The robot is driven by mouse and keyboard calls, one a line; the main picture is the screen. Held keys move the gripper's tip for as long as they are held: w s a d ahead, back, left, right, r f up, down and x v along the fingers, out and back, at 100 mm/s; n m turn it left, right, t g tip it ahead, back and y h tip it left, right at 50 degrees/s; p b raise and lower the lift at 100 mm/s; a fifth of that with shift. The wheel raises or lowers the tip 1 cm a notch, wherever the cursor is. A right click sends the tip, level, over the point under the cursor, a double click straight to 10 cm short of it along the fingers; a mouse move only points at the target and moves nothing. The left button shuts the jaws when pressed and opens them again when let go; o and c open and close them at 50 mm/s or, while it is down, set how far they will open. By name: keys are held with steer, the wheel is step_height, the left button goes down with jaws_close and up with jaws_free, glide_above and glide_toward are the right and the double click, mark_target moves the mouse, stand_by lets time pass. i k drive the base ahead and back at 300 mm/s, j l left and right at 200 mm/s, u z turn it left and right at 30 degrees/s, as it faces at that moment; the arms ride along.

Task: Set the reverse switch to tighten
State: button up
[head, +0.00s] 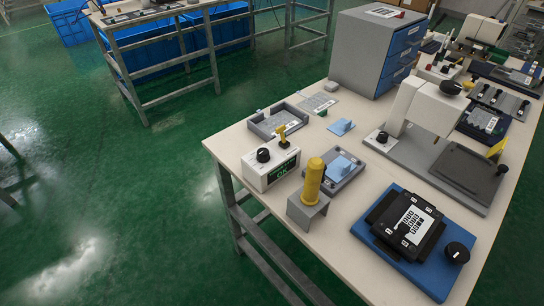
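A white control box (257,179) stands near the left front edge of the workbench. It has a black knob (263,155) on top and a dark panel with green lettering (284,170) on its front. A small yellow lever-like part (282,133) stands up at the box's back right; it looks like the reverse switch, but its markings are too small to read and I cannot tell its setting. A yellow cylindrical tool (313,178) stands upright in a grey stand (307,212) right of the box. My gripper is not in view.
The workbench (236,140) also bears a grey tray (262,132), a second tray with a light-blue part (345,166), a blue fixture with a black device (400,215), a white press (412,105) and a drawer cabinet (365,55). Green floor (110,200) lies open at left.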

mark_target(280, 130)
steer(key=i+j, duration=0.15)
steer(key=j, duration=0.25)
steer(key=i+j, duration=0.2)
steer(key=j, duration=0.2)
steer(key=i+j+u, duration=0.1)
steer(key=j, duration=0.25)
steer(key=i+j, duration=0.25)
steer(key=j, duration=0.15)
steer(key=i+j+u, duration=0.15)
steer(key=i+j, duration=1)
